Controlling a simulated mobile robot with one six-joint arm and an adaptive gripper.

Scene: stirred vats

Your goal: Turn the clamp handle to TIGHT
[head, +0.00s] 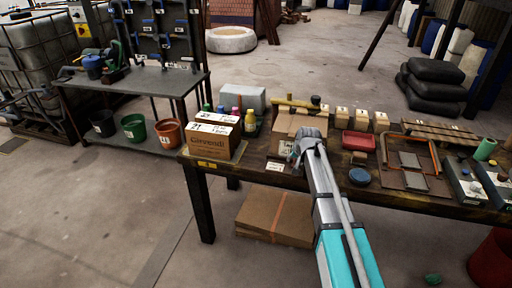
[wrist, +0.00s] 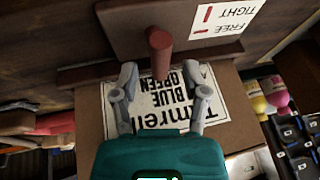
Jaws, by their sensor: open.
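The clamp handle (wrist: 160,52) is a reddish-brown round peg in front of a brown board (wrist: 125,25) in the wrist view. A white label (wrist: 229,18) on the board reads TIGHT and FREE upside down, each with a red mark. My gripper (wrist: 161,78) is open, one finger on each side of the peg's lower end; I cannot tell whether either finger touches it.
A labelled carton (head: 213,140) stands left of the board on the bench (head: 330,172). A red tray (head: 359,141), a blue round lid (head: 360,176) and small boxes lie to the right. In the wrist view, a printed sheet (wrist: 215,105) lies below the peg, with coloured bottles (wrist: 272,92) at right.

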